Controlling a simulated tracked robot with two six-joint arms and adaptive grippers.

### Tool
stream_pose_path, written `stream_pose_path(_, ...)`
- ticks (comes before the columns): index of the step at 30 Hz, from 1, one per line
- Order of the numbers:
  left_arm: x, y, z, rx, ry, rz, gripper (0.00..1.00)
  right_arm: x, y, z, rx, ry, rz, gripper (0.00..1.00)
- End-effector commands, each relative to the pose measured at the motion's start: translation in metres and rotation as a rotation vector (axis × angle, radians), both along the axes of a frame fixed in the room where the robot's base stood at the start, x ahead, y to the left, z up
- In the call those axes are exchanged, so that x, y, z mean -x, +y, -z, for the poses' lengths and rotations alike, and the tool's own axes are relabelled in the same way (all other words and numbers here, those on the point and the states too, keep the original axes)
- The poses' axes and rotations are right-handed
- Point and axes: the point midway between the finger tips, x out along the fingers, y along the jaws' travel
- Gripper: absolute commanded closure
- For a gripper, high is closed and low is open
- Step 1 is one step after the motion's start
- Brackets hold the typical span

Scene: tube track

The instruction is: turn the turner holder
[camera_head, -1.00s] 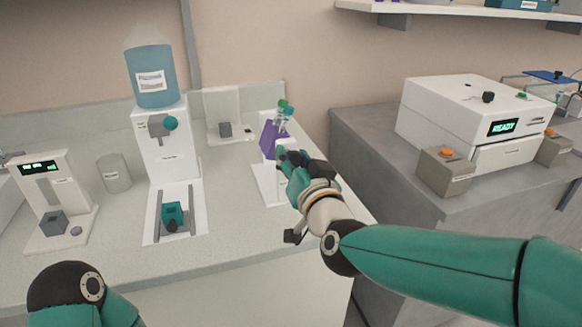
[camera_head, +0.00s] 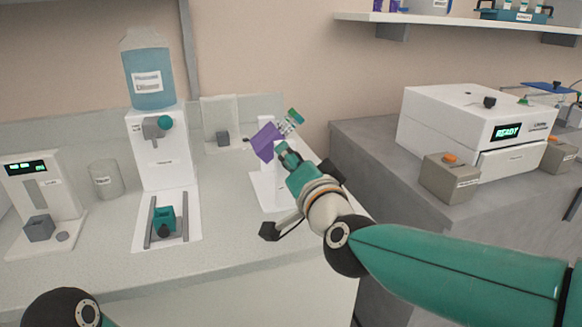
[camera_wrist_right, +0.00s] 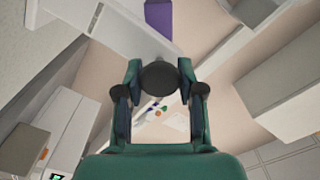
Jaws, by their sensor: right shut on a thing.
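The purple turner holder (camera_head: 265,142) sits on a white stand (camera_head: 268,187) on the counter, with tubes (camera_head: 291,121) with green and blue-green caps in it. The holder is tilted, and its tubes lean to the right. My right gripper (camera_head: 285,154) is in front of the holder, at the stand. In the right wrist view it is shut on a round dark knob (camera_wrist_right: 160,76), and part of the purple holder (camera_wrist_right: 159,15) shows beyond. The gripper partly hides the stand. My left gripper is not in view; only a piece of that arm shows at the lower left.
A dispenser with a blue bottle (camera_head: 148,78) stands to the left, with a teal carriage (camera_head: 164,217) on rails before it. A grey cup (camera_head: 106,180) and a white device (camera_head: 48,200) are farther left. A white machine reading READY (camera_head: 462,120) is on the grey bench at right.

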Motion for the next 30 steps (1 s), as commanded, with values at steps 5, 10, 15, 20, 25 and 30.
stream_pose_path(5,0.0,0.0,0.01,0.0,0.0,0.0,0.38,0.0,-0.001,0.006,-0.083,0.035,0.001,0.97)
stream_pose_path(10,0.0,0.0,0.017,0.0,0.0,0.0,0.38,0.0,-0.001,0.006,-0.164,0.061,0.001,0.97)
stream_pose_path(15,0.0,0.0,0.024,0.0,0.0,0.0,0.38,0.0,-0.001,0.007,-0.246,0.089,0.001,0.97)
stream_pose_path(20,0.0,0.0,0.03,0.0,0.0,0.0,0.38,-0.001,-0.002,0.007,-0.321,0.113,0.003,0.97)
stream_pose_path(25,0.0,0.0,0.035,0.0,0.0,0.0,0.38,-0.001,-0.001,0.008,-0.402,0.14,0.002,0.97)
stream_pose_path(30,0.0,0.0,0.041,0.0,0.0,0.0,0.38,-0.001,-0.001,0.009,-0.482,0.167,0.003,0.97)
